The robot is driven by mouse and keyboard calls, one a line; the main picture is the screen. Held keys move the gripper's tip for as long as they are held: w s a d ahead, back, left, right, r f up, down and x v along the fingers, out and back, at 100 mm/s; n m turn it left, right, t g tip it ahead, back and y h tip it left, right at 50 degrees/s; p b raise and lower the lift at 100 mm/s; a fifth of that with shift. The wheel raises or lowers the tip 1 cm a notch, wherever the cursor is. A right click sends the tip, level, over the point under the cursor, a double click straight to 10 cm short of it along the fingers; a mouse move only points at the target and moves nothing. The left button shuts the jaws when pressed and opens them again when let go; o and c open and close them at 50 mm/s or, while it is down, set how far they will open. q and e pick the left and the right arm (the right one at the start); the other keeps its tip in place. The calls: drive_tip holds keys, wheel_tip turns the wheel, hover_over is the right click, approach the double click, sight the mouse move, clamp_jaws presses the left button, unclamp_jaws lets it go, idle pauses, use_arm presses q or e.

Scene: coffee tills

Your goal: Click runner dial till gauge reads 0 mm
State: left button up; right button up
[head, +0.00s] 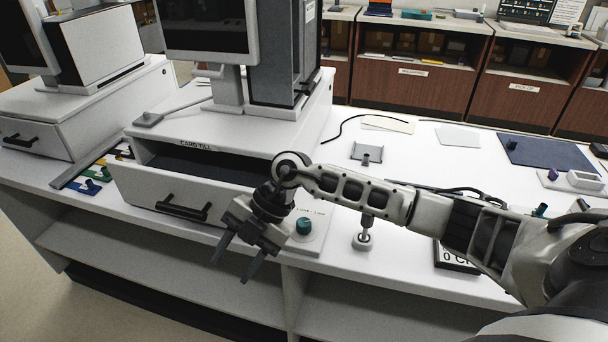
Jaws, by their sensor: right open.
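A teal dial (303,226) sits on a white plate at the counter's front edge, with small print above it that I cannot read surely. My right gripper (238,262) is open and empty, to the left of the dial and apart from it, its fingers pointing down past the counter's front edge. The drawer (165,198) under the "CARD TILL" label is pulled out. A dark display (457,260) shows partly below my right forearm with "0 C" visible; the rest is hidden, and I cannot tell if it is the gauge. My left gripper is out of view.
A small metal post (363,240) stands right of the dial, under my right arm. Monitors stand on the tills at the left. Coloured clips (90,186) lie at left. A dark blue mat (540,152) lies at right.

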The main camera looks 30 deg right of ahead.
drive_tip(key=w+d+r+m+h, duration=0.1)
drive_tip(key=w+d+h, duration=0.15)
drive_tip(key=d, duration=0.35)
drive_tip(key=w+d+r+m+h, duration=0.1)
drive_tip(key=d+h, duration=0.2)
drive_tip(key=d, duration=0.2)
drive_tip(key=m+h, duration=0.2)
drive_tip(key=h, duration=0.1)
approach(304, 222)
drive_tip(key=shift+s+f+p, duration=0.1)
drive_tip(key=shift+s+p, duration=0.05)
drive_tip(key=shift+p, duration=0.25)
drive_tip(key=shift+d+f, duration=0.15)
drive_tip(key=shift+f, duration=0.1)
wheel_tip(304, 222, down, 8)
drive_tip(key=b, duration=0.7)
drive_tip(key=shift+f, duration=0.25)
drive_tip(key=shift+c, duration=0.9)
drive_tip(key=shift+r, duration=0.1)
drive_tip(key=c, duration=0.4)
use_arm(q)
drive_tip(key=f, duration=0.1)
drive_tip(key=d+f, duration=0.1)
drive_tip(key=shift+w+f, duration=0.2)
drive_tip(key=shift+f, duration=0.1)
use_arm(e)
drive_tip(key=shift+r, duration=0.15)
